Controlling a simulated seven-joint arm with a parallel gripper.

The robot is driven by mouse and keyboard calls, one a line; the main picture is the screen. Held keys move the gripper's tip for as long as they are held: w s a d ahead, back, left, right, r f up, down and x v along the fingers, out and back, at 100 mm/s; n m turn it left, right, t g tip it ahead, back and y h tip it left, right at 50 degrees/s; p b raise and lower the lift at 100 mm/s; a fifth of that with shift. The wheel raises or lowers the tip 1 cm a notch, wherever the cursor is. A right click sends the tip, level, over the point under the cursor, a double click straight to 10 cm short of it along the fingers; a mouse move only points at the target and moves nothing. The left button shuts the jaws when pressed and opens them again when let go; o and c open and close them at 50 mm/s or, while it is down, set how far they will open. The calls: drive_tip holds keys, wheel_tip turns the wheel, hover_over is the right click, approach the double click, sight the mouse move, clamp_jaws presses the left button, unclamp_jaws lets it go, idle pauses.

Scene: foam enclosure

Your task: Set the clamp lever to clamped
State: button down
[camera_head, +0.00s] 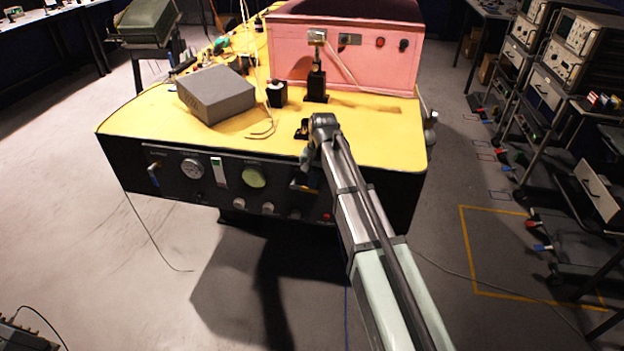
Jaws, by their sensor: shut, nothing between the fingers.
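My arm reaches up from the lower right to the front edge of the yellow-topped bench (375,150). My gripper (306,172) hangs down at that edge, in front of the dark front panel (225,180). It is small and dark here; it looks shut, with nothing seen held. I cannot clearly make out the clamp lever or its setting. A small dark fitting (301,130) sits on the bench top just left of my wrist, partly hidden by it. A black upright post (316,84) stands behind it, before the pink box.
The pink box (350,62) fills the bench's back right. A grey box (215,93) and a small black block (277,94) stand left of the post. Loose cables lie near them. The front panel carries a gauge (192,169) and knobs. The bench top right of my wrist is clear.

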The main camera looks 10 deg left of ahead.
drive_tip(key=shift+d+f+y, duration=0.25)
drive_tip(key=shift+f+y, duration=0.25)
drive_tip(key=shift+y, duration=0.2)
drive_tip(key=shift+d+f, duration=0.1)
drive_tip(key=shift+f, duration=0.4)
drive_tip(key=shift+r, duration=0.1)
drive_tip(key=d+v, duration=0.2)
drive_tip(key=v, duration=1.1)
drive_tip(key=shift+d, duration=0.15)
